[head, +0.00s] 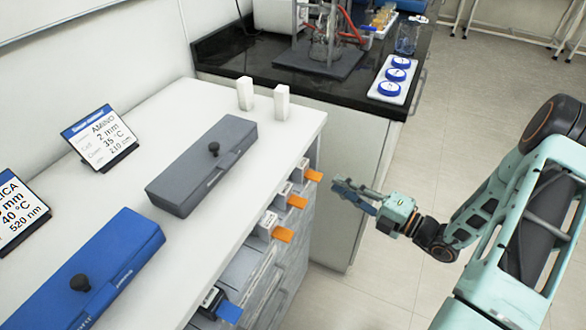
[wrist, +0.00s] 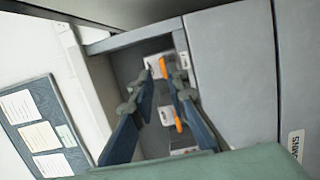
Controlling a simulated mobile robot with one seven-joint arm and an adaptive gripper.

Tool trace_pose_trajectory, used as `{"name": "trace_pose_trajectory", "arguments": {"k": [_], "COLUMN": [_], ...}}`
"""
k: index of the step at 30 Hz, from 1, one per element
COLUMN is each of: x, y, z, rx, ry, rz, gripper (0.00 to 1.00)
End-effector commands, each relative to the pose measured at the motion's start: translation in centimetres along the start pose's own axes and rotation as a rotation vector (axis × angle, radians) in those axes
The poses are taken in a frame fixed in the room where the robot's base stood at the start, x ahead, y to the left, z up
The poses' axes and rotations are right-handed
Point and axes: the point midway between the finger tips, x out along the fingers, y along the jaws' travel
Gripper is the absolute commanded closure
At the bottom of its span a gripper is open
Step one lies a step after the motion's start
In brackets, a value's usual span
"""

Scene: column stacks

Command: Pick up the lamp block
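Small pale blocks with orange tabs sit in a column of open slots at the right side of the white counter: a far one (head: 313,175), a middle one (head: 296,201) and a near one (head: 283,235). A block with a blue tab (head: 229,312) sits nearer. I cannot tell which is the lamp block. My gripper (head: 355,190) is right of the slots, apart from the far tab. In the wrist view my gripper (wrist: 161,80) is open and empty. An orange tab (wrist: 163,66) shows between its fingers, and another tab (wrist: 178,122) shows lower.
A grey case (head: 200,165) and a blue case (head: 95,275) lie on the white counter (head: 150,225), with two white blocks and two sign stands. A black bench (head: 255,60) with glassware and a tray of blue-lidded jars stands behind.

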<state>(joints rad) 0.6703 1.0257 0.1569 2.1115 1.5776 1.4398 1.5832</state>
Motion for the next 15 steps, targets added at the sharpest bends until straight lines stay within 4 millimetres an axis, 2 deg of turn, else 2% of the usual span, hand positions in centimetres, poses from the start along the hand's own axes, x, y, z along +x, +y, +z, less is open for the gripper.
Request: {"name": "trace_pose_trajectory", "arguments": {"k": [3, 8, 15], "x": [1.4, 2.5, 6.0], "y": [-0.1, -0.2, -0.6], "z": [-0.1, -0.3, -1.3], "rx": [-0.002, -0.002, -0.005], "ry": [0.002, 0.003, 0.004], "rz": [-0.001, -0.001, -0.002], "gripper": [0.85, 0.85, 0.85]}}
